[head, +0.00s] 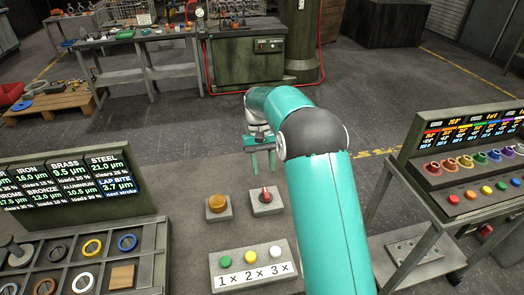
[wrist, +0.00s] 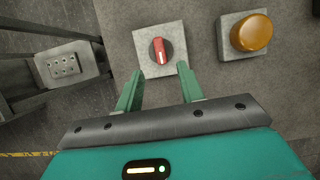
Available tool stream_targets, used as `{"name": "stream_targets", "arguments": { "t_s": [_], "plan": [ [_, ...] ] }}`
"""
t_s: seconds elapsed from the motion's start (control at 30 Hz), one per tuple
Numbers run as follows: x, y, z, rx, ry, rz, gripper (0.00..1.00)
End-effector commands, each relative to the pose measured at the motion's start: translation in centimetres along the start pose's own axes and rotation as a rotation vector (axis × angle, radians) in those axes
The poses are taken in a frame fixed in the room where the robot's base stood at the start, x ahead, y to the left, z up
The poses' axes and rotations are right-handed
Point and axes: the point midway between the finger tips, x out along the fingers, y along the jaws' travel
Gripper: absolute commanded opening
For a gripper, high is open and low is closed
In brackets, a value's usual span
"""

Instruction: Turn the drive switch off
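The switch (head: 266,195) is a red rotary knob on a square grey plate, set on the grey bench top in the head view. In the wrist view the red knob (wrist: 158,50) sits upright in the picture with a pale pointer line on it. Which position is off cannot be read. My gripper (head: 263,170) is just behind the switch in the head view. In the wrist view my gripper (wrist: 158,82) is open and empty, its two green fingers apart and pointing toward the switch plate. The fingers do not appear to touch the knob.
An amber dome button (head: 217,202) is left of the switch. A panel with green, yellow and white buttons (head: 252,267) is in front. A console with coloured knobs (head: 465,163) stands right. A ring tray (head: 70,250) with a display is left.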

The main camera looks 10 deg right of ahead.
Motion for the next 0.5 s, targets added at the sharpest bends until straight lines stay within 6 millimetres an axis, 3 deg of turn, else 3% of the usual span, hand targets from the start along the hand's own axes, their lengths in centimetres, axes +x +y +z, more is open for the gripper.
{"name": "stream_targets", "arguments": {
  "t_s": [0.2, 0.5],
  "plan": [
    [-4.1, 0.0, -0.1, 0.0, 0.002, 0.0, 0.38],
    [-5.6, 0.0, 0.0, 0.0, -0.001, 0.0, 0.38]
  ]
}}
